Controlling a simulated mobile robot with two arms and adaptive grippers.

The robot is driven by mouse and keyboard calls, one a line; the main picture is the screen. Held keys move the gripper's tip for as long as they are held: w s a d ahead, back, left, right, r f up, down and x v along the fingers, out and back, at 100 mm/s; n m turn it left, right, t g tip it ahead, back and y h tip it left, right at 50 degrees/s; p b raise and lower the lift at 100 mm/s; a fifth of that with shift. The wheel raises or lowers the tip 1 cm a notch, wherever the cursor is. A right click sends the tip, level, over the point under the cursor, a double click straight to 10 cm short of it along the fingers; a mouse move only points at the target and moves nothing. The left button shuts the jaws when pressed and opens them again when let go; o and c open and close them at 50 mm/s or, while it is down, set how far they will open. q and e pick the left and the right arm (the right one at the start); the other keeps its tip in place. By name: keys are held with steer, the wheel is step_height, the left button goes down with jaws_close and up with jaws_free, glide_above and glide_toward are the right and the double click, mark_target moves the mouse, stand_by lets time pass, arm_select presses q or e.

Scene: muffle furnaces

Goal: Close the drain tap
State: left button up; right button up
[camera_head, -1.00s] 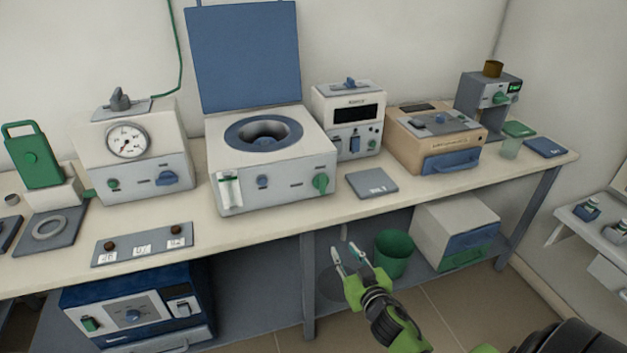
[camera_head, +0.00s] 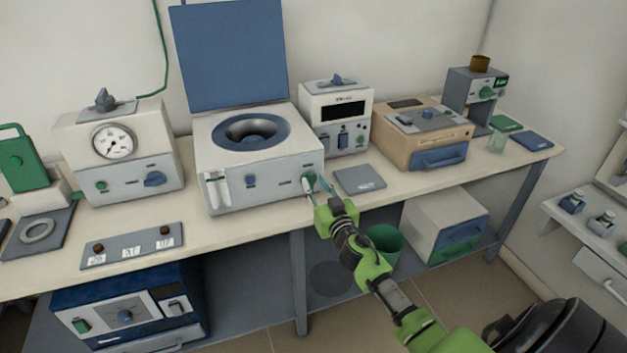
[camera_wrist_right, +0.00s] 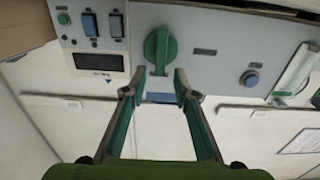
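The green knob (camera_wrist_right: 159,52), which I take to be the drain tap, is on the grey front panel of the white machine with the raised blue lid (camera_head: 265,184). In the wrist view its bar stands roughly upright in the picture. My right gripper (camera_head: 317,186) is in front of this panel and hides most of the knob in the head view. In the right wrist view the gripper (camera_wrist_right: 159,83) is open and empty, its two fingers apart just short of the knob. I cannot tell whether they touch it. My left gripper is not in view.
A blue round button (camera_wrist_right: 250,78) and a white tap-like fitting (camera_head: 216,190) are on the same panel. A grey pad (camera_head: 360,180) lies right of the machine. A green bin (camera_head: 386,242) and a white box (camera_head: 428,228) stand on the lower shelf.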

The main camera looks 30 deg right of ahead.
steer(key=shift+x, duration=0.9)
steer(key=shift+w+d, duration=0.1)
steer(key=shift+w, duration=0.05)
jaws_close()
